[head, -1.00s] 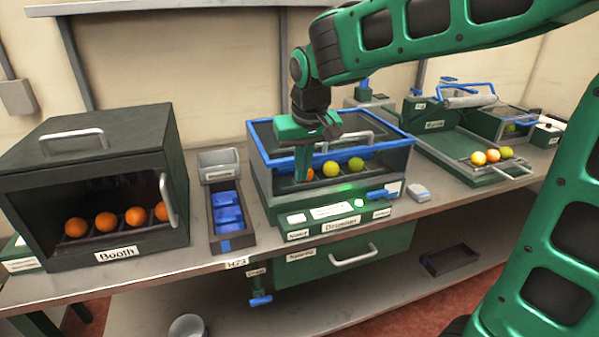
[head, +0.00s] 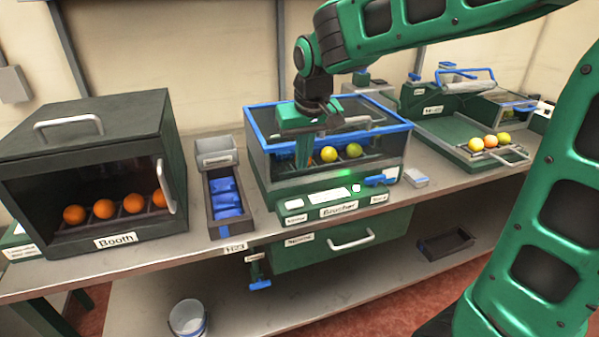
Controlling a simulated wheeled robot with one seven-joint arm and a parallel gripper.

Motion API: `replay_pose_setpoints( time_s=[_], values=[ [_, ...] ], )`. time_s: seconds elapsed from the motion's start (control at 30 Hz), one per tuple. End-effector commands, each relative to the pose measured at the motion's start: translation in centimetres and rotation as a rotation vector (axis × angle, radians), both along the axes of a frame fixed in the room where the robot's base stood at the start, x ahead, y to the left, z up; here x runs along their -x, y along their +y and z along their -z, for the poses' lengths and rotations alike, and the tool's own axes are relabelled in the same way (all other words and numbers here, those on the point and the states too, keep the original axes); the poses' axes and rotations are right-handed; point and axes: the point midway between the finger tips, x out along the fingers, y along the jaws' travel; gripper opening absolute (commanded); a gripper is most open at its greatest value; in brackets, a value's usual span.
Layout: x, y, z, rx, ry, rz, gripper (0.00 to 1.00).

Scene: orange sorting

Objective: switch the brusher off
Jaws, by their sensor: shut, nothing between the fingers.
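The brusher (head: 338,209) is a green machine with a blue-rimmed clear box, in the middle of the bench. A blue lever (head: 376,180) sits at the panel's right. My gripper (head: 303,163) is shut and empty, pointing down at the left part of the box, left of the button and lever. I cannot tell whether its tips are inside the box or in front.
The booth (head: 115,241) with several oranges stands at left. A narrow tray (head: 231,229) with blue items lies between booth and brusher. A green tray (head: 455,147) with fruit is farther right. A bucket (head: 188,318) stands below.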

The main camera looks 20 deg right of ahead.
Motion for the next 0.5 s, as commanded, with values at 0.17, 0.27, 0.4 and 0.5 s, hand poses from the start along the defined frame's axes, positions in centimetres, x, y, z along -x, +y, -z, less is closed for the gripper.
replay_pose_setpoints(
  time_s=[0.17,0.27,0.4,0.5],
  values=[
    [-0.8,0.0,3.0,0.001,0.005,0.000,0.00],
    [-1.3,0.0,4.8,0.001,0.005,0.000,0.00],
    [-2.0,0.0,7.3,0.001,0.005,0.000,0.00],
    [-2.5,0.0,8.9,0.001,0.004,0.000,0.00]
  ],
)
